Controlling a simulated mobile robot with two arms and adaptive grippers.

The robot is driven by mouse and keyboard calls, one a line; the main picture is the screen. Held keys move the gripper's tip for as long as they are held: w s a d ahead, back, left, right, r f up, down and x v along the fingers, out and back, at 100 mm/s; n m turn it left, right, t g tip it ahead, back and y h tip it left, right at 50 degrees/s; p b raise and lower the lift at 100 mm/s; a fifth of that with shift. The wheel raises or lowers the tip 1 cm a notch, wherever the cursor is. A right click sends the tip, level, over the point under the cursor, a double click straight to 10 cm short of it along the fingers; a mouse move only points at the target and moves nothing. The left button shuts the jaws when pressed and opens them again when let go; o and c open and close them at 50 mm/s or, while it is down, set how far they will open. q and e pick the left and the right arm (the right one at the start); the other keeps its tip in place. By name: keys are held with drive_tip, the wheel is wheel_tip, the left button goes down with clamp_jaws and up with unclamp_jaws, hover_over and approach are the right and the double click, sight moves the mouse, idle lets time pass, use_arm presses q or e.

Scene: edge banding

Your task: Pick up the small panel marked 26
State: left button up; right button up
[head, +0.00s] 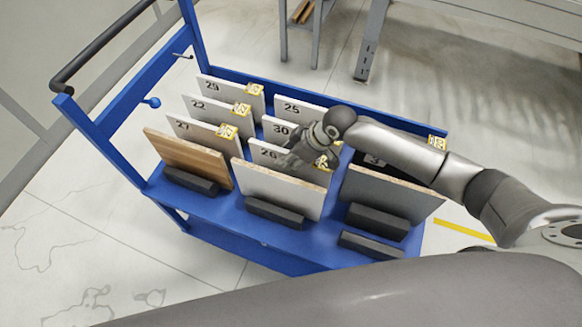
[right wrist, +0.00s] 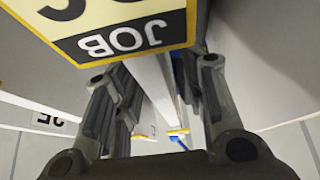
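The small white panel marked 26 (head: 257,152) stands upright in the middle column of the blue cart, behind the larger pale front panel. Its right part is hidden by my right gripper (head: 298,160), which reaches in from the right at its top edge. In the right wrist view, the fingers (right wrist: 160,85) are spread, one on each side of a pale upright panel edge (right wrist: 158,78), with gaps visible. A yellow JOB tag (right wrist: 120,45) is close to the camera. My left gripper is not in view.
The blue cart (head: 225,215) holds several panels in close rows. Panel 30 (head: 275,130) stands just behind, panel 27 (head: 190,133) to the left, and a dark panel marked 3-something (head: 370,160) to the right. A wood panel (head: 190,160) and a grey panel (head: 390,190) stand in front.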

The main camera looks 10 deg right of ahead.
drive_tip(key=shift+f, duration=0.25)
idle(0.4)
clamp_jaws()
idle(0.4)
